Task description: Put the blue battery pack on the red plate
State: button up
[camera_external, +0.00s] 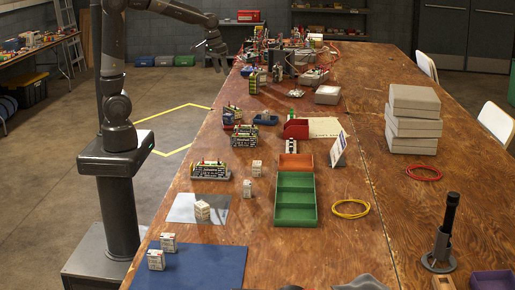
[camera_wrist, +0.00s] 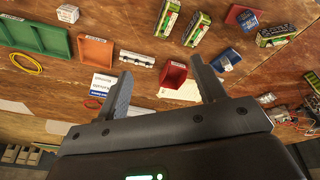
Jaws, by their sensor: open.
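My gripper (camera_external: 217,60) is raised over the far left edge of the table. In the wrist view its two fingers stand wide apart, and the gripper (camera_wrist: 164,78) is open and empty. A small blue item with a pale top (camera_wrist: 226,60) lies right of the fingers; it seems to be the blue item (camera_external: 265,118) in the external view. I cannot tell if it is a battery pack. A red open bin (camera_external: 296,129) shows between the fingers in the wrist view (camera_wrist: 174,77).
Green tray (camera_external: 295,222) and orange tray (camera_external: 296,160) stand mid-table. Battery modules (camera_external: 210,170) line the left edge. White packs (camera_external: 168,242) stand on a blue mat (camera_external: 205,275). Grey boxes (camera_external: 415,105) are stacked right. Cables and devices crowd the far end.

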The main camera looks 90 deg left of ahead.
jog(key=s+d+r+m+t, duration=0.1)
jog(key=s+d+m+t, duration=0.2)
jog(key=s+d+m, duration=0.4)
jog(key=s+d, duration=0.9)
jog(key=d, duration=0.4)
jog(key=shift+s+r+h, duration=0.15)
jog(key=shift+r+h, duration=0.15)
jog(key=shift+h, duration=0.1)
